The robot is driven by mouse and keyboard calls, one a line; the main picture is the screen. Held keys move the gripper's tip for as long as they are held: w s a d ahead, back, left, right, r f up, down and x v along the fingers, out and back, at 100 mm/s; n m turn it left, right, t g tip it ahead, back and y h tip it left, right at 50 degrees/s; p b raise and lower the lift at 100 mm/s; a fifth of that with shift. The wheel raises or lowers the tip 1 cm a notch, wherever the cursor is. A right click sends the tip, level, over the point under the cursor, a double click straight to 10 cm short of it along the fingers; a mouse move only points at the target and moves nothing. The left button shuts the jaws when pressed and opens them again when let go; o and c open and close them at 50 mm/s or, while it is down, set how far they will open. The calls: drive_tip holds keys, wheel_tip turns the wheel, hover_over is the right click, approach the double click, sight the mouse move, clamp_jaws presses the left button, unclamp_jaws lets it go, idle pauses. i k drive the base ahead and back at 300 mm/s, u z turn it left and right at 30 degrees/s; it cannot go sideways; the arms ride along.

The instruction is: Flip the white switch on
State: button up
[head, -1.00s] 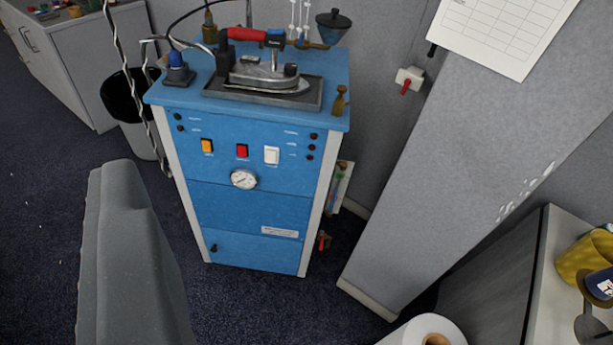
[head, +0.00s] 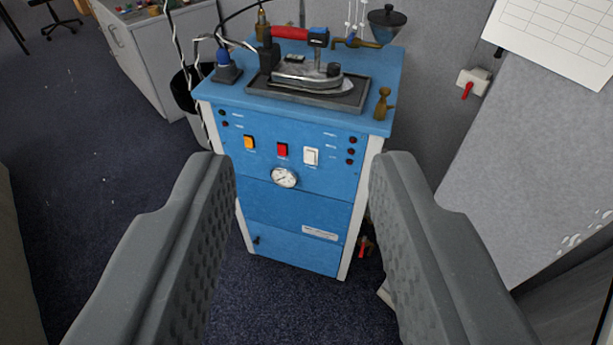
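The white switch (head: 311,156) is on the front panel of a blue ironing station (head: 304,218). It is the rightmost of three switches, beside a red one (head: 282,150) and an orange one (head: 249,142). I cannot tell its on or off position at this size. My gripper (head: 303,168) is open and empty, its two grey fingers spread wide in the foreground. The station stands beyond the fingers, with the white switch in the gap between them, nearer the right finger. Nothing touches the switch.
A round gauge (head: 284,177) sits below the switches. An iron (head: 308,75) rests on top of the station, with cables at the left. A grey panel (head: 535,150) stands at the right, and a cabinet (head: 150,55) at the back left. Floor on the left is clear.

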sight(309, 155)
drive_tip(key=u, duration=0.95)
drive_tip(key=k, duration=0.9)
drive_tip(key=z, duration=0.8)
drive_tip(key=i, duration=1.65)
drive_tip(key=u, duration=0.05)
